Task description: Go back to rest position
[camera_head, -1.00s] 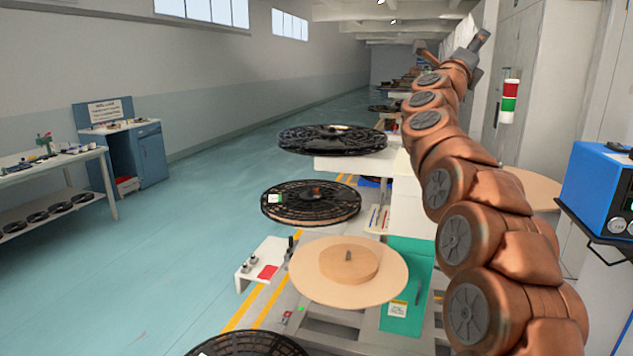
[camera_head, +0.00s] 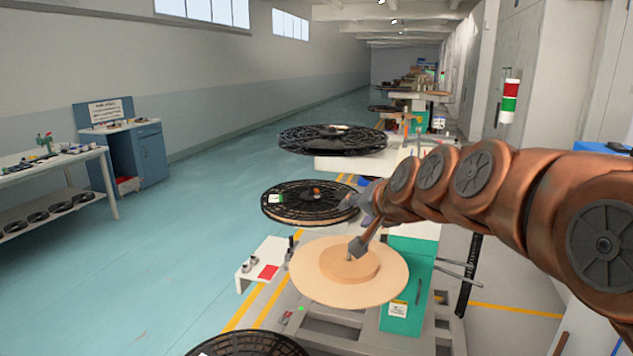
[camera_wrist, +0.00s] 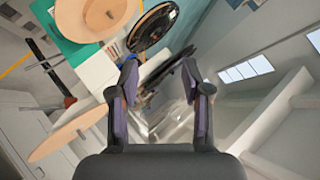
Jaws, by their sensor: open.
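My gripper (camera_head: 362,222) is at the end of my copper-coloured arm, which reaches in from the right in the head view. It appears in front of the rewind stations, above or near the wooden disc (camera_head: 318,285) with its smaller round hub (camera_head: 350,266). The wrist view shows my gripper (camera_wrist: 160,88) with its two fingers spread apart and nothing between them. In that view, a wooden disc (camera_wrist: 72,135) lies to the left and a black reel (camera_wrist: 152,28) beyond the fingertips. The exact gap between gripper and disc cannot be told.
Black reels (camera_head: 300,203) and (camera_head: 330,140) sit on the stations behind. A teal station body (camera_head: 402,312) stands below the wooden disc. A red-green signal light (camera_head: 509,101) is at right. A workbench (camera_head: 50,165) and blue cabinet (camera_head: 135,153) stand left. The aisle floor between is clear.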

